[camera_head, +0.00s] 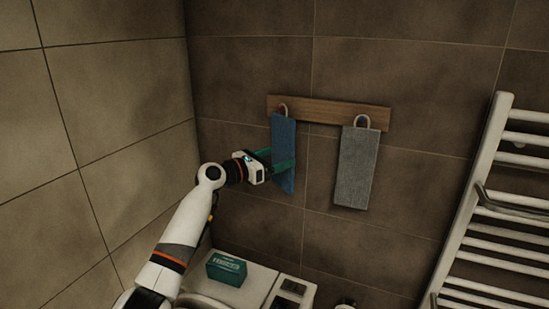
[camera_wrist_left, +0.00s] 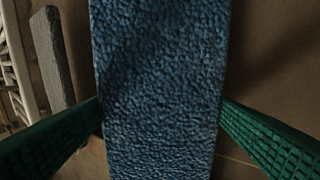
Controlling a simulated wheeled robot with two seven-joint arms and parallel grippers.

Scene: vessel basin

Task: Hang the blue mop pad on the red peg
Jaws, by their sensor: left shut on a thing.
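The blue mop pad (camera_head: 284,135) hangs upright at the left end of a wooden peg board (camera_head: 330,112). Its pale loop (camera_head: 283,107) is at the board; I cannot tell whether it is around a peg. My left gripper (camera_head: 284,164) has its green fingers shut on the pad at mid-height. In the left wrist view the pad (camera_wrist_left: 160,90) fills the middle, with a green finger (camera_wrist_left: 165,125) on each side. No red peg shows; the pad and loop may hide it. My right gripper is not in view.
A grey pad (camera_head: 357,168) hangs by its loop at the right of the board. A white towel rail (camera_head: 500,200) stands at the right. A green box (camera_head: 226,268) lies on a white surface below. The wall between the grey pad and rail is clear.

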